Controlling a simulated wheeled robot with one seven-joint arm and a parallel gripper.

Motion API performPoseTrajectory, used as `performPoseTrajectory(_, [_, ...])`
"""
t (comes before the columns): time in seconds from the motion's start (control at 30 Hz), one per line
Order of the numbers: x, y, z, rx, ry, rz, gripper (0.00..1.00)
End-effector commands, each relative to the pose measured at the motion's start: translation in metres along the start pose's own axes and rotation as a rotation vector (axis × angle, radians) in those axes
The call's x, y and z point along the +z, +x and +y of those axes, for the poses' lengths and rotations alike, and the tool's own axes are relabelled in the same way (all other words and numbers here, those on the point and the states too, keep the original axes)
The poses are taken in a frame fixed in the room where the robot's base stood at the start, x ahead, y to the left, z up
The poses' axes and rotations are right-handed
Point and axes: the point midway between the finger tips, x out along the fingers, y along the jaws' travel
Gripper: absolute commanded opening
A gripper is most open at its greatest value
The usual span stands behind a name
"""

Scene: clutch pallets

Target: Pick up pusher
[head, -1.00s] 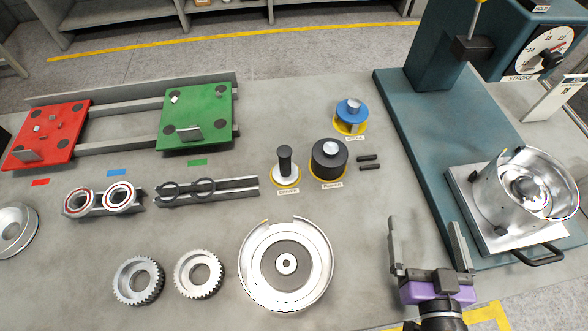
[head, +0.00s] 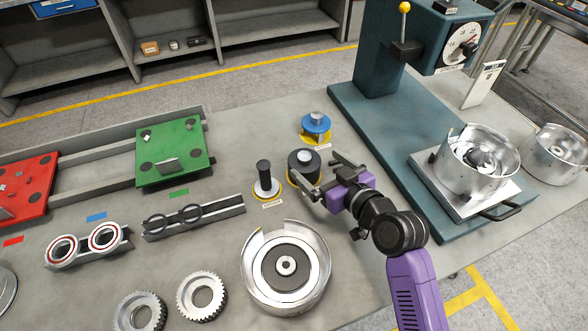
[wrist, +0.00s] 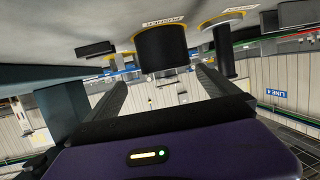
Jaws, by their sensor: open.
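The pusher (head: 303,161) is a short black cylinder with a silver top, standing upright on a yellow-ringed spot on the bench. My gripper (head: 314,176) is open and low beside it, on its right and near side, with its fingers pointing at it. In the wrist view, which looks upside down, the pusher (wrist: 161,47) lies ahead between the two open fingers (wrist: 163,76). The jaws are not closed on it. Whether its body is between the fingertips or just beyond them, I cannot tell. One finger hides part of its near side in the head view.
The black-handled driver (head: 264,178) stands just left of the pusher, close to one finger. A blue-topped piece (head: 316,124) stands behind. A round silver housing (head: 262,290) sits in front. The teal press base (head: 395,150) is to the right. A dark bar (wrist: 95,48) shows in the wrist view.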

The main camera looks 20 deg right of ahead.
Motion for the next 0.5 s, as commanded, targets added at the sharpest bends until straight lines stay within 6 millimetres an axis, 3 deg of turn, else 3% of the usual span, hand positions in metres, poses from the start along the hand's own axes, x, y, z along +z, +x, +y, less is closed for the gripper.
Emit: performPoseTrajectory(0.5, [-0.006, 0.048, -0.006, -0.015, -0.007, -0.005, 0.99])
